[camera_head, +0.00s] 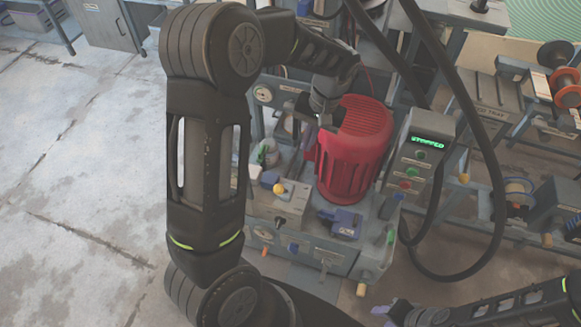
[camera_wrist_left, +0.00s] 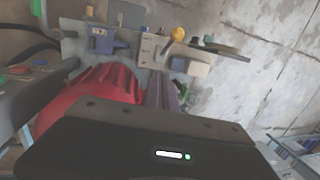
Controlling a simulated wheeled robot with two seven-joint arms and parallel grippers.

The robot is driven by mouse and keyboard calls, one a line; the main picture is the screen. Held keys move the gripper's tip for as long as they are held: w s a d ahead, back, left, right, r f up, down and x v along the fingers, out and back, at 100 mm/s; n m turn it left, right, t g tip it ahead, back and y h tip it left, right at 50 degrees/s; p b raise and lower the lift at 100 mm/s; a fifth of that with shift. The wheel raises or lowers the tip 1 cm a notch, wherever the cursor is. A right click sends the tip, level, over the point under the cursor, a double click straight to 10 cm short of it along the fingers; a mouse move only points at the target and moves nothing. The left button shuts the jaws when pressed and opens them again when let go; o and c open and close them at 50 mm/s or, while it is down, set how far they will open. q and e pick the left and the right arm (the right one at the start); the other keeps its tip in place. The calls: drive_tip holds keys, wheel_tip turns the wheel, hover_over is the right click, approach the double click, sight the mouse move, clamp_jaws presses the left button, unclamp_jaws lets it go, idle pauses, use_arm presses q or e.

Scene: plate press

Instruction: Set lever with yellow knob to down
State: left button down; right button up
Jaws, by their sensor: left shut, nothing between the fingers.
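The yellow knob (camera_head: 278,188) sits at the top of a light grey box on the machine's front ledge.
The red motor (camera_head: 352,150) stands close beside my left gripper. A blue lever block (camera_head: 342,222) is right of the grey box. A control box (camera_head: 415,160) with a green "STOPPED" display and buttons stands further right. Thick black hoses (camera_head: 480,160) hang at the right.

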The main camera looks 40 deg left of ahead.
sight(283, 189)
use_arm(q)
drive_tip(key=s+a+f, duration=0.2)
drive_tip(key=s+f, duration=0.2)
drive_tip(key=f, duration=0.5)
drive_tip(key=shift+s+a, duration=0.2)
use_arm(e)
drive_tip(key=shift+r, duration=0.2)
drive_tip(key=shift+f, duration=0.1)
use_arm(q)
drive_tip(key=s, duration=0.2)
drive_tip(key=s+d+b, duration=0.1)
drive_tip(key=shift+f, duration=0.35)
use_arm(e)
drive_tip(key=shift+s+d+f, duration=0.25)
drive_tip(key=shift+s+f, duration=0.3)
drive_tip(key=shift+s, duration=0.2)
use_arm(q)
drive_tip(key=shift+w+a+r, duration=0.15)
drive_tip(key=shift+w+a, duration=0.1)
drive_tip(key=shift+w, duration=0.45)
